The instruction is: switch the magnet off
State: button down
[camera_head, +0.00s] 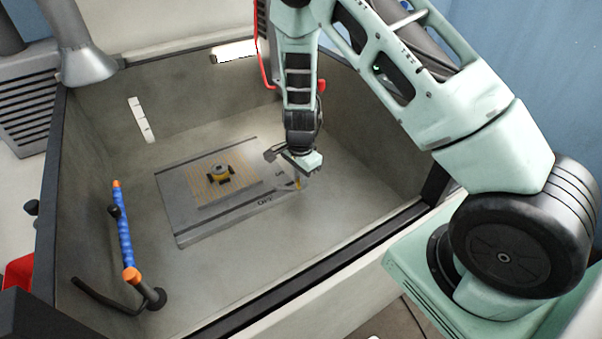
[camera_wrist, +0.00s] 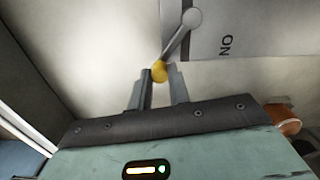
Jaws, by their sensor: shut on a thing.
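The magnet is a flat grey plate (camera_head: 185,215) with a gridded top on the floor of the walled bench, with "OFF" lettering near its front right corner. In the wrist view the grey plate (camera_wrist: 250,25) carries "ON" lettering, turned in the picture. Its switch is a short grey lever (camera_wrist: 178,42) with a yellow knob (camera_wrist: 159,71), turning on a round pivot. In the head view the yellow knob (camera_head: 297,183) shows small at the plate's right end. My gripper (camera_wrist: 158,78) is shut on the yellow knob, one finger on each side; it also shows in the head view (camera_head: 297,178).
A small yellow and black part (camera_head: 221,174) sits on the plate's grid. A blue handle with orange ends (camera_head: 125,235) stands at the left. Bench walls (camera_head: 330,270) surround the plate. An orange-brown round thing (camera_wrist: 284,119) shows at the wrist view's right.

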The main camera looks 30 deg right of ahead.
jog(key=m, duration=0.1)
jog(key=s+a+m+p, duration=0.1)
jog(key=m, duration=0.1)
jog(key=shift+s+a+r, duration=0.1)
jog(key=m, duration=0.1)
jog(key=s+a+m+p, duration=0.1)
jog(key=shift+a+m, duration=0.15)
jog(key=shift+m, duration=0.15)
jog(key=a+m+p, duration=0.1)
jog(key=m+p, duration=0.1)
jog(key=m, duration=0.1)
jog(key=shift+s+a, duration=0.2)
jog(key=shift+a, duration=0.15)
jog(key=shift+a+m+p, duration=0.55)
jog(key=shift+m+p, duration=0.1)
jog(key=shift+m, duration=0.45)
jog(key=shift+a, duration=0.1)
jog(key=c, duration=1.3)
grip_release()
notch_tip(320, 180, up, 17)
jog(key=shift+s+b, duration=0.15)
jog(key=shift+b, duration=0.15)
